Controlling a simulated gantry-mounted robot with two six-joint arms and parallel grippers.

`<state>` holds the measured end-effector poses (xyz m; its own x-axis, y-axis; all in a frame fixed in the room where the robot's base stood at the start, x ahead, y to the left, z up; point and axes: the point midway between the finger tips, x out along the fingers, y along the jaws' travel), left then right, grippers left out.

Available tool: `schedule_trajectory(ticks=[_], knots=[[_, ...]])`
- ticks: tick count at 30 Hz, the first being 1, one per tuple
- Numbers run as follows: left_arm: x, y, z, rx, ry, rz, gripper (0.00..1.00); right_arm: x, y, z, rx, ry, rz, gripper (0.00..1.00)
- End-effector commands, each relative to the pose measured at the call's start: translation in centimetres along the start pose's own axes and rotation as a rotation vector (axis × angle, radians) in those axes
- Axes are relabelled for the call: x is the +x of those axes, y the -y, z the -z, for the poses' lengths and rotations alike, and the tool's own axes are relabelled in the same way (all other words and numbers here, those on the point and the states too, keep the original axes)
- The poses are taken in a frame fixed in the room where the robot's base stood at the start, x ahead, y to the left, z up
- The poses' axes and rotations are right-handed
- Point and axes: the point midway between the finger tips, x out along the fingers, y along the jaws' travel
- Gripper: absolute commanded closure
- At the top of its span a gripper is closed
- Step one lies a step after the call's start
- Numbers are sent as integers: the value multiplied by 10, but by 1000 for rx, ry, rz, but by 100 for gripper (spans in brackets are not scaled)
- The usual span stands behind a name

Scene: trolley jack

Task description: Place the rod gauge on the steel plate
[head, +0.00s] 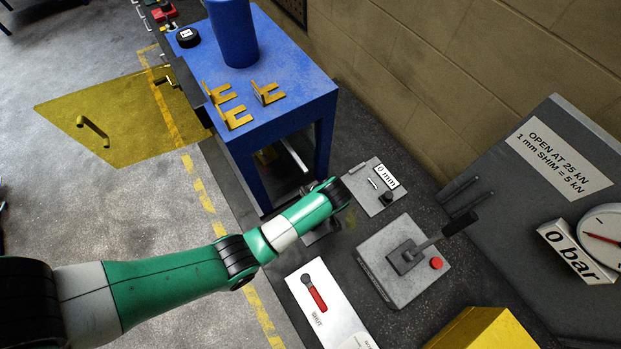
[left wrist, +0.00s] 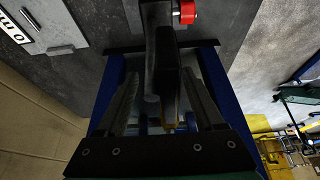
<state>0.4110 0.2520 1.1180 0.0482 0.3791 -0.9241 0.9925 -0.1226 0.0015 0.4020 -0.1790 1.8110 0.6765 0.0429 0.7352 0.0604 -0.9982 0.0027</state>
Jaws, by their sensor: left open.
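My left arm reaches in from the left in the head view, and its wrist covers most of the gripper. In the left wrist view my left gripper (left wrist: 160,82) is open, with its two dark fingers apart. A dark upright bar (left wrist: 165,62) shows between the fingers; I cannot tell whether it touches them. A small steel plate (head: 362,202) with a "0 mm" label lies on the dark surface right of my wrist. It also shows at upper left in the left wrist view (left wrist: 62,50). I cannot pick out the rod gauge with certainty. My right gripper is not in view.
A blue bench (head: 285,50) with several yellow brackets and a blue cylinder stands behind my wrist. A lever box (head: 385,285) with a red button and a white panel (head: 335,320) with a red handle are in front. A grey gauge cabinet (head: 510,190) stands at right.

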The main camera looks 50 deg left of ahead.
Motion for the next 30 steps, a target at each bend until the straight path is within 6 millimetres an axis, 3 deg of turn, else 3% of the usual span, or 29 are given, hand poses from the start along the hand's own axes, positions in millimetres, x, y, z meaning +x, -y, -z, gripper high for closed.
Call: schedule_trajectory(ticks=[5,17,19,30], knots=[[-11,-1,2,1,0,-3,30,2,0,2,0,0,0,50],[-102,-2,1,0,0,-6,30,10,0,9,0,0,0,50],[-118,-1,4,1,-1,-1,30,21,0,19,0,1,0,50],[-123,0,1,0,-1,0,30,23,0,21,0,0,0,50]])
